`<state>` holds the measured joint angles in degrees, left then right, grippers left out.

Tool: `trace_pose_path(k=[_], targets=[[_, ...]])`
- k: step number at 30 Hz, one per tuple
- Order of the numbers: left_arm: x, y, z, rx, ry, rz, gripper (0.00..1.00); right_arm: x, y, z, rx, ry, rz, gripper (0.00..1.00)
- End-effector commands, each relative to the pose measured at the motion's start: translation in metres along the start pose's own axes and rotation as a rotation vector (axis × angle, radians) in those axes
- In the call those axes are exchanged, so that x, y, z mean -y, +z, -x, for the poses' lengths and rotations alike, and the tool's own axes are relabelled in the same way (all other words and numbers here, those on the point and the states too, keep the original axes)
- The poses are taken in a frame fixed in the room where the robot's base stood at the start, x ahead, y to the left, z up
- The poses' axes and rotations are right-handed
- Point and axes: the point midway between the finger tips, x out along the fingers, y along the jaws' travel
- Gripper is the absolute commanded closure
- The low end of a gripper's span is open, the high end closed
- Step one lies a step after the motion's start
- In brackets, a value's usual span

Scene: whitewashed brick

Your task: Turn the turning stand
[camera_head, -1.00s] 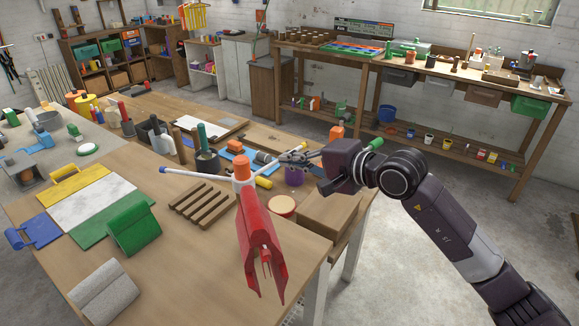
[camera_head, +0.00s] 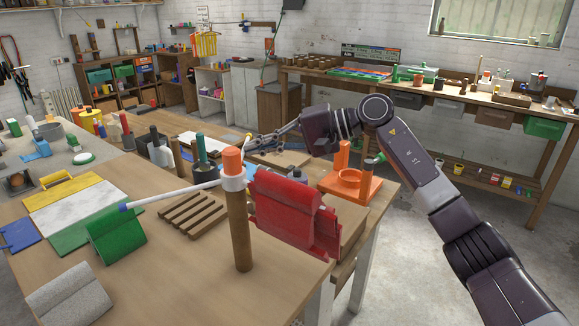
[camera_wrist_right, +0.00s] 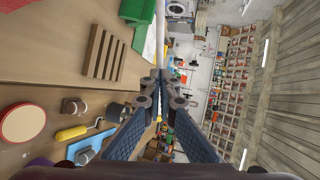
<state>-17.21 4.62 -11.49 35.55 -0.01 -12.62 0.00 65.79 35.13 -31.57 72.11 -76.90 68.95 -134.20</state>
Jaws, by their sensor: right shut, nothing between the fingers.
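The turning stand has a wooden post (camera_head: 240,230), an orange cap (camera_head: 232,160) and a white hub (camera_head: 233,184). One white arm (camera_head: 170,197) reaches left to a blue tip. Another points back, with a yellow tip (camera_head: 248,138) beside my gripper. My left gripper is out of view.
A slatted wooden rack (camera_head: 192,214), a green folded piece (camera_head: 116,235) and a grey one (camera_head: 68,296) lie on the table around the stand. An orange holder (camera_head: 350,185) stands at right. A dark pot with tools (camera_head: 205,165) is behind the stand.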

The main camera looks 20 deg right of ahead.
Motion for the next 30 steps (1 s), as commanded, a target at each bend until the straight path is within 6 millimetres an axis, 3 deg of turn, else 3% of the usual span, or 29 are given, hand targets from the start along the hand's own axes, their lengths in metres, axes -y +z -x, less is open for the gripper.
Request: trace_pose_path(k=[17,30], targets=[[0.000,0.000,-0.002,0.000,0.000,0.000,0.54,0.012,0.000,-0.032,0.265,-0.001,0.088,1.00],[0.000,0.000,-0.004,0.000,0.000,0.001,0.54,0.014,0.003,-0.044,0.262,0.001,0.089,1.00]])
